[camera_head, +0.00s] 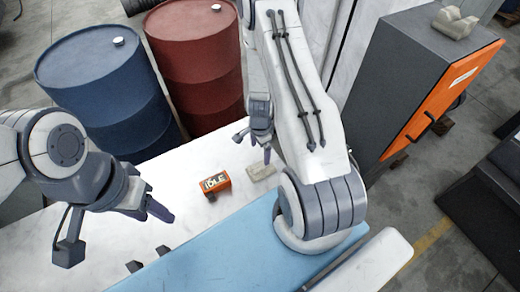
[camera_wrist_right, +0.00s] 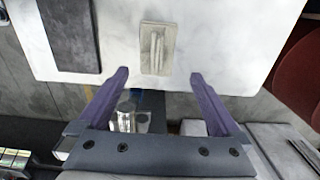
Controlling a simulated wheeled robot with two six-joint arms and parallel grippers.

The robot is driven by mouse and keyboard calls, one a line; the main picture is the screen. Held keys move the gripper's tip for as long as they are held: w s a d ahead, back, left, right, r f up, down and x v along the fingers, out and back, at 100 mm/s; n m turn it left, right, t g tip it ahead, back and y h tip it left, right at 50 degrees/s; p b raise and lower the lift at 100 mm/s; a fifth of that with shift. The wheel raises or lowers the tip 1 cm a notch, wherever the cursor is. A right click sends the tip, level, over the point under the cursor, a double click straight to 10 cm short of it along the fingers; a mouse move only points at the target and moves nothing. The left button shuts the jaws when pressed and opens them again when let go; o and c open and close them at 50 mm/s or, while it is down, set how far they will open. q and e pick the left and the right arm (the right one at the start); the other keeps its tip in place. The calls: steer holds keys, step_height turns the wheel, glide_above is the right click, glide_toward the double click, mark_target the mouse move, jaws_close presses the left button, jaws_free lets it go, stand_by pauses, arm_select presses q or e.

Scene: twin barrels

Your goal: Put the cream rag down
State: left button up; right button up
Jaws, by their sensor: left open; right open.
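The cream rag (camera_head: 262,172) lies flat on the white table (camera_head: 190,160), just below my right gripper (camera_head: 254,146). In the right wrist view the rag (camera_wrist_right: 147,35) is a small folded rectangle with ridges, lying beyond the open fingertips (camera_wrist_right: 158,75). My right gripper is open and empty; its fingers look apart from the rag. My left gripper (camera_head: 115,230) is open and empty at the left, over the near part of the table.
A small orange block (camera_head: 215,185) with a label stands left of the rag. Blue (camera_head: 105,85) and red (camera_head: 195,60) barrels stand behind the table. A grey cabinet (camera_head: 395,75) with an orange door is at right, with a cream lumpy object (camera_head: 455,22) on top.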

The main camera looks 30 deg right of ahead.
steer(key=a+r+n+y, duration=0.1)
steer(key=a+r+n, duration=1.1)
steer(key=a+r, duration=0.65)
arm_select(q)
steer(key=shift+r+p, duration=0.4)
steer(key=shift+r, duration=0.45)
arm_select(e)
steer(key=s+a+r+n, duration=0.2)
steer(key=s+r+n, duration=0.5)
steer(key=s, duration=0.1)
steer(key=s+a+r+n, duration=0.3)
steer(key=s+r+n, duration=0.4)
steer(key=s, duration=0.2)
steer(key=shift+s+a+r, duration=0.2)
arm_select(q)
step_height(320, 180, down, 18)
steer(key=b, duration=1.8)
arm_select(e)
step_height(320, 180, down, 18)
